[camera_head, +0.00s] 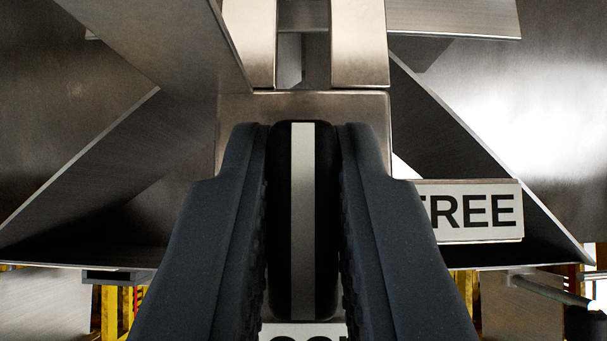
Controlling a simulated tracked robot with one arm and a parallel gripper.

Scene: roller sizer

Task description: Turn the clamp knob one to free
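The clamp knob (303,220) is a black, rounded bar with a pale stripe down its middle. It stands upright in the picture, with the stripe vertical. My gripper (304,150) has one dark, ribbed finger on each side of the knob. The fingers look pressed against its sides, with hardly any gap. A white label reading FREE (478,211) is to the right of the knob, its left end partly hidden by the right finger. Another white label (304,332) lies below the knob, its lettering mostly cut off by the frame's lower edge.
A metal block (240,108) is behind the knob, with two upright metal bars (358,45) above it. Slanting steel plates (165,40) flank both sides. Yellow parts (110,308) show at the lower left, and a metal rod (550,290) at the lower right.

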